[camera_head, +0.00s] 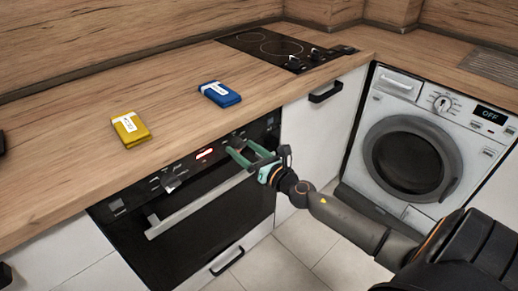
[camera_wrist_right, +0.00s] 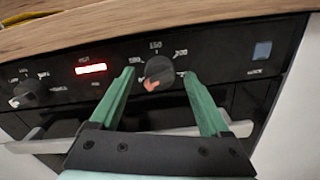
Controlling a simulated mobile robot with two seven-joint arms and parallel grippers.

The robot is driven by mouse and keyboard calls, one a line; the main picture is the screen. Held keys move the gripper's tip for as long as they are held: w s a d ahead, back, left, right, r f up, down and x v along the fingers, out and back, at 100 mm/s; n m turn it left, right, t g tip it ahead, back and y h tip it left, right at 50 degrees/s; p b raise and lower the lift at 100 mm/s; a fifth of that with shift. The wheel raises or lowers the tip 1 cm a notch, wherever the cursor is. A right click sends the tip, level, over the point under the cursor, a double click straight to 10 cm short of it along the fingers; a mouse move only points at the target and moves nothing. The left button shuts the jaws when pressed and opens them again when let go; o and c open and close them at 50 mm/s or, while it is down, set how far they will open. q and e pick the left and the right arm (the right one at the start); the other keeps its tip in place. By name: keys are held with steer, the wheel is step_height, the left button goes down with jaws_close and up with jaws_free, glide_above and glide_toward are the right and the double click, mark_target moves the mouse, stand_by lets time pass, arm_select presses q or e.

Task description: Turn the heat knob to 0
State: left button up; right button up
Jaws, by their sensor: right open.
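The heat knob (camera_wrist_right: 158,71) is a round dark knob on the black oven panel, with numbers printed around its upper side. An orange-red mark shows on its lower left part. My right gripper (camera_wrist_right: 158,78) is open, with one green finger on each side of the knob. I cannot tell whether the fingers touch it. In the head view my right gripper (camera_head: 236,147) reaches the panel from the right and largely hides the knob. My left gripper is not in view.
The oven (camera_head: 205,215) has a long bar handle (camera_head: 200,205) below the panel. Another knob (camera_head: 170,182) and a lit red display (camera_head: 204,154) lie to the left. Yellow (camera_head: 130,129) and blue (camera_head: 220,94) packets lie on the counter. A washing machine (camera_head: 425,145) stands at the right.

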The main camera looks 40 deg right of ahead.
steer(key=s+b, duration=0.2)
steer(key=s, duration=0.9)
steer(key=shift+s+d, duration=0.35)
steer(key=shift+d, duration=0.1)
